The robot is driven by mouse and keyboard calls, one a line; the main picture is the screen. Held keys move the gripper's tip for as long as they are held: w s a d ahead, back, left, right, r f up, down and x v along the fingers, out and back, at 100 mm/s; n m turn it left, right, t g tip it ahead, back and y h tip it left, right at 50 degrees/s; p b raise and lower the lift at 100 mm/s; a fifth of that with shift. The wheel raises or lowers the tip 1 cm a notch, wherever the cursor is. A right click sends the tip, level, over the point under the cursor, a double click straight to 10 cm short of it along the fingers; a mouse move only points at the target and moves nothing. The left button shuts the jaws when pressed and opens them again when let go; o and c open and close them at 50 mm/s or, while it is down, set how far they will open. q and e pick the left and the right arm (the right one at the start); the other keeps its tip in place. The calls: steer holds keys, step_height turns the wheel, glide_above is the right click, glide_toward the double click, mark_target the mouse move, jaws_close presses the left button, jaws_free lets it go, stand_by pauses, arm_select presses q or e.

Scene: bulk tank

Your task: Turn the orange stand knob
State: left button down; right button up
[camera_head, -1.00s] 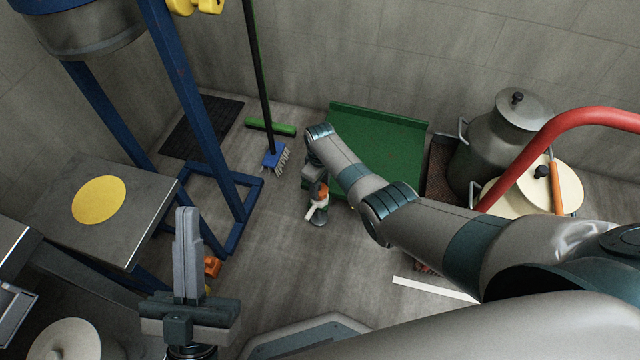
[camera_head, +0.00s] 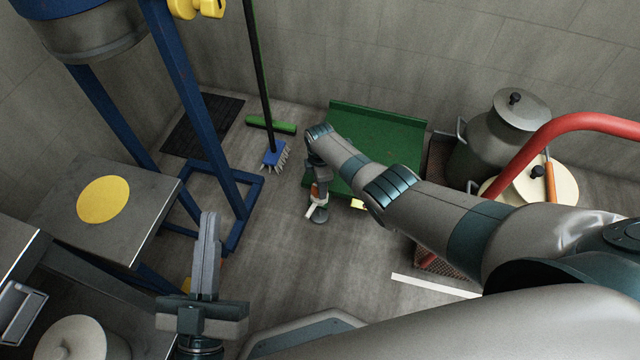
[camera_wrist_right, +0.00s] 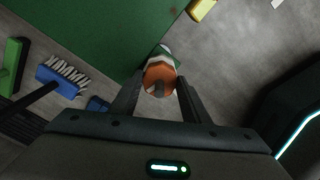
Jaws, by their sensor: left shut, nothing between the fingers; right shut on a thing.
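My left gripper (camera_head: 208,216) is shut and empty in the head view, its fingers pointing up the picture, in front of the blue stand (camera_head: 190,120). No knob shows clearly on the stand. A small yellow-orange patch (camera_head: 186,285) shows just left of the left gripper, partly hidden; I cannot tell whether it is the orange stand knob. My right gripper (camera_head: 318,212) is low over the floor near the green panel. In the right wrist view, the right gripper (camera_wrist_right: 158,88) is shut on an orange-and-white object (camera_wrist_right: 160,76).
A steel table with a yellow disc (camera_head: 103,199) stands at the left. A blue brush (camera_head: 274,157) and a green broom head (camera_head: 270,125) are on the floor beyond the stand. Metal cans (camera_head: 500,140) and a red rail (camera_head: 560,122) are at the right. Mid-floor is clear.

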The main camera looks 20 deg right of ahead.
steer(key=shift+n, duration=0.5)
steer(key=o, duration=1)
steer(key=shift+r, duration=0.1)
steer(key=shift+o, duration=0.2)
